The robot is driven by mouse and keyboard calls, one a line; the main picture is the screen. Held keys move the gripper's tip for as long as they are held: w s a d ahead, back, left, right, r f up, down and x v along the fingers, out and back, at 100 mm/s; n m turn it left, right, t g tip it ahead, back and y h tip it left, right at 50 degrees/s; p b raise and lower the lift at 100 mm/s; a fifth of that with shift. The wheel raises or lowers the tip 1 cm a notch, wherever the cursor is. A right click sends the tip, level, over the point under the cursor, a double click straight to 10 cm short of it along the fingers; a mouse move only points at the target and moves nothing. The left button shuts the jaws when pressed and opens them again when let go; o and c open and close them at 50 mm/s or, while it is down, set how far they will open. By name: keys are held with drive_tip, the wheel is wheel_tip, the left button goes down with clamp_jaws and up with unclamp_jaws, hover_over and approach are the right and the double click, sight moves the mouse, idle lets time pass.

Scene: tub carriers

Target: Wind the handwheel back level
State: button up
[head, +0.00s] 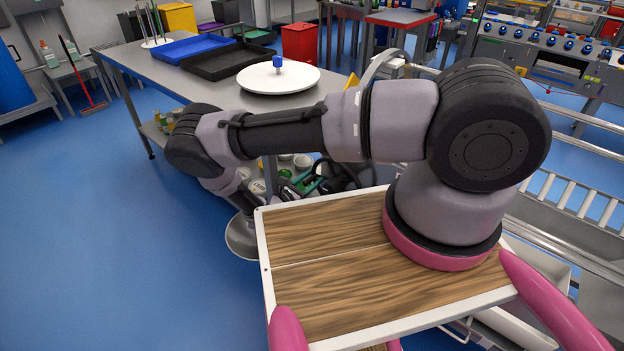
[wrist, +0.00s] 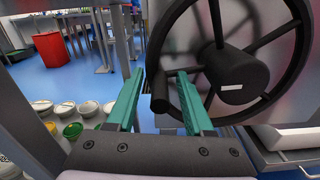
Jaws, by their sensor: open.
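The black handwheel (wrist: 262,85) fills the right of the wrist view, with a round hub bearing a small white label and several spokes. Its dark crank handle (wrist: 159,93) sticks out from the left side of the rim. My gripper (wrist: 160,78) is open, its teal fingers on either side of the handle. I see a gap at each side of the handle, and no clear contact. In the head view my arm reaches down at the table's near end, and the wheel area there is small and partly hidden by the arm.
Several round tubs (wrist: 75,130) stand low at the left of the wrist view. A grey table (head: 190,82) carries a white round disc (head: 279,79) with a blue knob, plus blue and black trays. A red bin (head: 299,43) stands behind it. The blue floor at left is clear.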

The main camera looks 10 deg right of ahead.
drive_tip(key=shift+c, duration=0.4)
drive_tip(key=shift+d, duration=0.1)
clamp_jaws()
